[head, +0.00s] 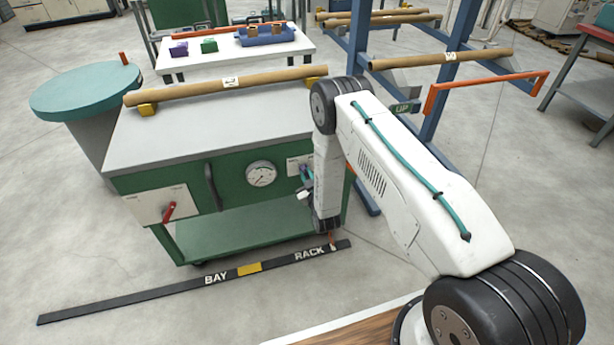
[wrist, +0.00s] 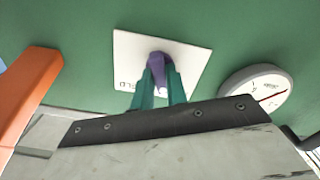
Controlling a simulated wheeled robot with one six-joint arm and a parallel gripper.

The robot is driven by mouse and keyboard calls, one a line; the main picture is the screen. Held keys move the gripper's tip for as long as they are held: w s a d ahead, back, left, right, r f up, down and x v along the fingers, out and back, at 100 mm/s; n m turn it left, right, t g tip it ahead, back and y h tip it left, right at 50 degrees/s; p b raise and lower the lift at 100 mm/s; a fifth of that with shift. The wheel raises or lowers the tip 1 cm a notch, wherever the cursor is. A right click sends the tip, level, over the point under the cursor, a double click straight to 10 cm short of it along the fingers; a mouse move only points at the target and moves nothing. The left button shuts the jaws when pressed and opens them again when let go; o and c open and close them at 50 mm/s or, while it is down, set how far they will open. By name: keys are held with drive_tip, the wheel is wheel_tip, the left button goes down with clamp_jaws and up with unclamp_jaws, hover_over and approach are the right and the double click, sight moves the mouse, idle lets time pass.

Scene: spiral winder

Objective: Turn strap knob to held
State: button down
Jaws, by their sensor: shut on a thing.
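The strap knob (wrist: 160,66) is purple and sits on a white label plate (wrist: 190,55) on the green panel. My gripper's teal fingers (wrist: 157,88) are shut on the knob in the wrist view. Lettering on the plate is upside down there and partly hidden by the fingers. In the head view the plate (head: 293,166) is on the right of the cart's green front. My gripper (head: 306,180) reaches it from the right, and my wrist partly hides it. The knob's exact pointer direction cannot be told.
A round gauge (head: 261,174), a black handle (head: 212,187) and a red lever (head: 169,212) are on the same front. A cardboard tube (head: 190,88) lies on the cart top. An orange bar (wrist: 25,95) stands close to my gripper.

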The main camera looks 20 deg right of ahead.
drive_tip(key=m, duration=0.6)
drive_tip(key=shift+m, duration=0.3)
drive_tip(key=m, duration=0.6)
drive_tip(key=shift+d+m, duration=0.1)
drive_tip(key=shift+m, duration=0.2)
drive_tip(key=c, duration=1.4)
unclamp_jaws()
drive_tip(key=s, duration=0.8)
drive_tip(key=shift+w, duration=0.1)
